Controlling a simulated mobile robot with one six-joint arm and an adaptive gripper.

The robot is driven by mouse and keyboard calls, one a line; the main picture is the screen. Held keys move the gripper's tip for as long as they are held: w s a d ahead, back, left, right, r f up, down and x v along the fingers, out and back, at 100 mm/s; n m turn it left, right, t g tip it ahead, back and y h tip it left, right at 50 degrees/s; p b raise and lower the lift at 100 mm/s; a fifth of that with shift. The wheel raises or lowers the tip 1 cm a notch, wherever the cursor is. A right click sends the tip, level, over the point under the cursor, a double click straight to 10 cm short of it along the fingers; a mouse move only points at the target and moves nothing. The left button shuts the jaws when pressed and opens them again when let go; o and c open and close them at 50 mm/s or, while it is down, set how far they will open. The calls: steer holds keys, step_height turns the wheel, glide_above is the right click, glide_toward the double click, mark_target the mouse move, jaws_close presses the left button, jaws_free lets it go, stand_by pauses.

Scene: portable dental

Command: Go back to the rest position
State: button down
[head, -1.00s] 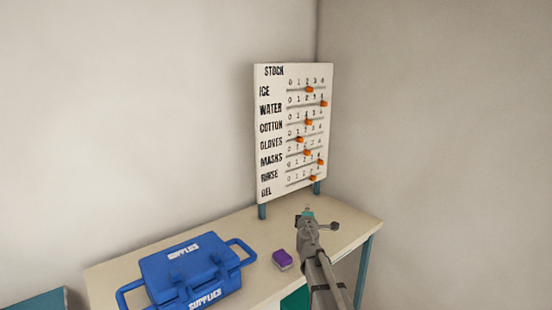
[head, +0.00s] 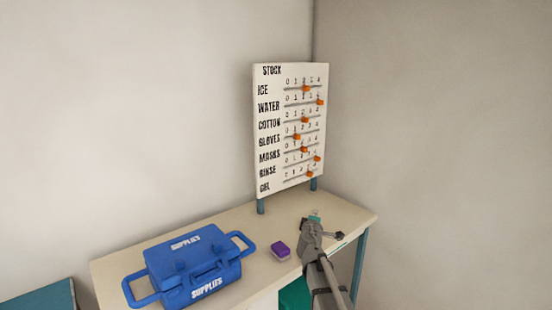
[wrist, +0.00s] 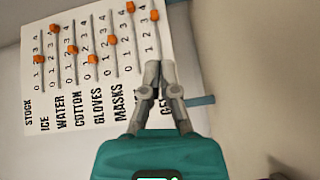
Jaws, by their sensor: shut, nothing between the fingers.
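My gripper (head: 314,216) is over the right part of the table, in front of the stock board (head: 290,130). In the wrist view my gripper (wrist: 152,66) has its fingertips together with nothing between them. The board stands upright on two teal posts at the back of the table. It has several labelled rows with orange sliders, and it also shows tilted in the wrist view (wrist: 45,105). The fingers cover part of the lower rows in the wrist view. I cannot tell the exact gap between the fingertips and the board.
A blue supplies box (head: 195,265) with side handles stands on the left of the table (head: 235,222). A small purple block (head: 280,250) lies between the box and my arm. Walls rise behind and to the right. A teal surface (head: 40,299) shows at lower left.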

steer(key=s+d+f+m+g+h, duration=0.1)
steer(key=s+d+f+m+g, duration=0.45)
steer(key=s, duration=0.25)
steer(key=s+d+f+m+g+h, duration=0.1)
steer(key=s+d+f+m+g, duration=0.4)
steer(key=s, duration=0.4)
steer(key=s+a+f+m+g+y, duration=0.2)
steer(key=s+a+f+g+y, duration=0.15)
steer(key=s, duration=0.45)
steer(key=s+a+f+m+g+y, duration=0.1)
steer(key=s+a+f+g+y, duration=0.2)
steer(key=s, duration=0.6)
step_height(320, 180, up, 17)
steer(key=p, duration=1.7)
steer(key=shift+a, duration=0.4)
steer(key=shift+f+h, duration=0.1)
steer(key=shift+h, duration=0.15)
